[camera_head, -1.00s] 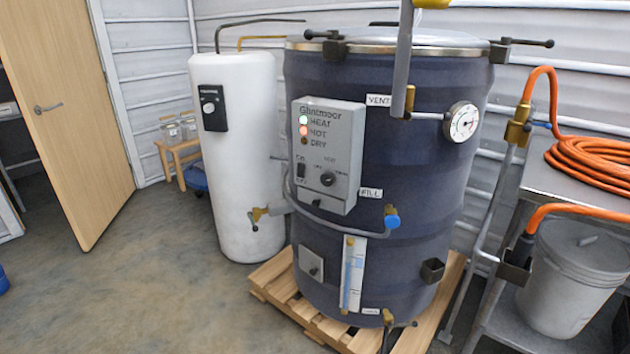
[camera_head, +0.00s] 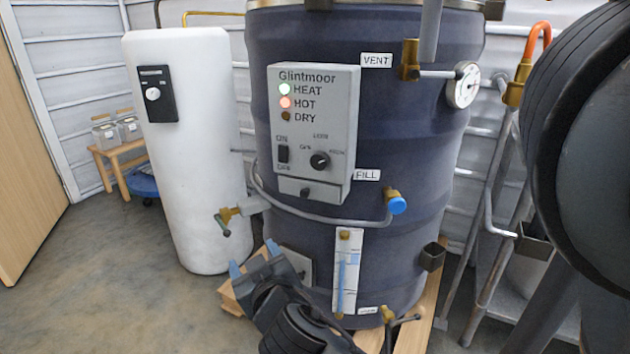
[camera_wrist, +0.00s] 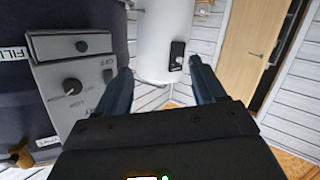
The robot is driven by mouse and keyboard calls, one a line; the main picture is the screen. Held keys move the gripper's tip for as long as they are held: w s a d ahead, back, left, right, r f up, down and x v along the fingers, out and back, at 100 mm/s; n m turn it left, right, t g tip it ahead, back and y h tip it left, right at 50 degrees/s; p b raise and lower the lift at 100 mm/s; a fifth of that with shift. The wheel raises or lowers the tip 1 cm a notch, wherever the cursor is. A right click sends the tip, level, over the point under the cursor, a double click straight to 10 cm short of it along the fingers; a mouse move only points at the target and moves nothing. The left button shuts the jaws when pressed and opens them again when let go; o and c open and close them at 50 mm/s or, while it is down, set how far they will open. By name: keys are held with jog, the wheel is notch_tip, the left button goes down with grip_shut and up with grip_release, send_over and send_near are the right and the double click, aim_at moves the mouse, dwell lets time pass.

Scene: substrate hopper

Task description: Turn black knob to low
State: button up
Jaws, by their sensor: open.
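The black knob (camera_head: 320,160) is on the lower right of the grey Glintmoor control box (camera_head: 350,100), on the front of the dark blue drum. Small labels surround it; its pointer direction is too small to read surely. It also shows in the wrist view (camera_wrist: 72,86), on the tilted grey panel at the left. My gripper (camera_head: 254,258) is open and empty, below and left of the control box, apart from the knob. In the wrist view, the knob lies left of both fingers of my gripper (camera_wrist: 160,70).
The HEAT and HOT lamps are lit. An on/off switch (camera_head: 283,154) sits left of the knob. A curved grey pipe (camera_head: 330,219) and blue-capped valve (camera_head: 397,205) protrude below the box. A white tank (camera_head: 190,200) stands left.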

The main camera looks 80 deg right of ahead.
jog(key=s+d+r+m+g+h+b, duration=0.1)
jog(key=d+r+m+g+h+b, duration=0.35)
jog(key=d, duration=0.45)
jog(key=m+g, duration=0.8)
jog(key=m, duration=0.1)
send_near(318, 164)
jog(key=x, duration=0.2)
jog(key=shift+n, duration=0.25)
jog(key=shift+x, duration=3.35)
jog(key=shift+c, duration=0.4)
jog(key=c, duration=1)
